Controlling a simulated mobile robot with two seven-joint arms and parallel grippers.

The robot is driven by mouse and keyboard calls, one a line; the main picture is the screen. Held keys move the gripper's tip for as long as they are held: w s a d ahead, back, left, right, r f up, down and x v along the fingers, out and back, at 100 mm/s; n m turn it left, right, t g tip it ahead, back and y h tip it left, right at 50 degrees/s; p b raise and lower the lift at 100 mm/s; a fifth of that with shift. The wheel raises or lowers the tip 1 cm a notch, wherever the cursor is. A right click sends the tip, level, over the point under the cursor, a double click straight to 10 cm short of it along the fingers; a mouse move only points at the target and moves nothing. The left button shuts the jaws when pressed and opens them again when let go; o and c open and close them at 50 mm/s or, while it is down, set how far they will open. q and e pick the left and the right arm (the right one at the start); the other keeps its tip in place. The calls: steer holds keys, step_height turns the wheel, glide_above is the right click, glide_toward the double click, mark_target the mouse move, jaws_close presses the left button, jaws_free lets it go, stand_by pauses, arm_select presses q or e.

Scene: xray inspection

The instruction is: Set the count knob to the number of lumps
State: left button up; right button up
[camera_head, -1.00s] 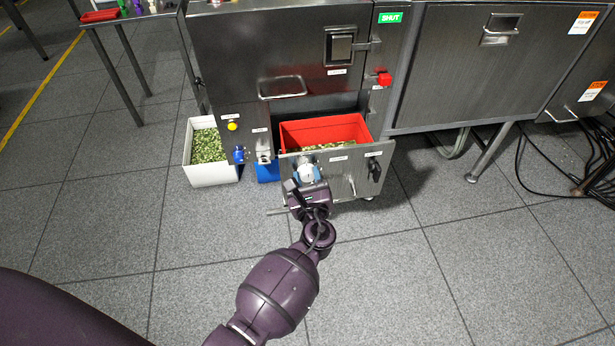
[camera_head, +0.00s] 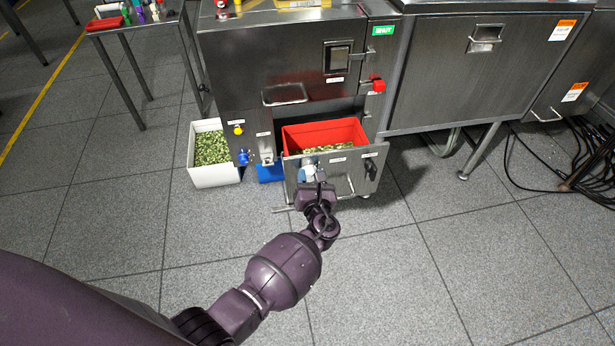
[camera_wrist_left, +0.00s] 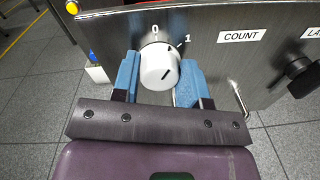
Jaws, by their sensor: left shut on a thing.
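The count knob (camera_wrist_left: 158,62) is white and round with a black line on its face, and sits on the grey metal panel (camera_wrist_left: 245,60) beside the COUNT label (camera_wrist_left: 241,35). In the left wrist view the numbers 0 and 1 show above it; the line slants to the upper right, towards the 1. Other numbers are not visible. My left gripper (camera_wrist_left: 161,82) has its two blue fingers on either side of the knob and is shut on it. In the head view the left gripper (camera_head: 308,176) is at the drawer front, largely covering the knob. My right gripper is not in view.
A second, black knob (camera_wrist_left: 302,76) is right of the COUNT label. Behind the panel is a red bin (camera_head: 325,133) of greenish pieces. A white bin (camera_head: 215,175) stands left and a blue bin (camera_head: 270,173) beside it. The floor in front is clear.

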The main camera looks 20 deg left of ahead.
arm_select(q)
steer(key=m, duration=0.1)
steer(key=m+p, duration=0.1)
steer(key=shift+w+r+m, duration=0.1)
steer(key=shift+r+m, duration=0.15)
steer(key=shift+m, duration=0.05)
steer(key=shift+f+m+p, duration=0.15)
steer(key=shift+m+p, duration=0.25)
steer(key=shift+m, duration=0.1)
steer(key=shift+f, duration=0.1)
steer(key=o, duration=0.9)
steer(key=shift+d, duration=0.1)
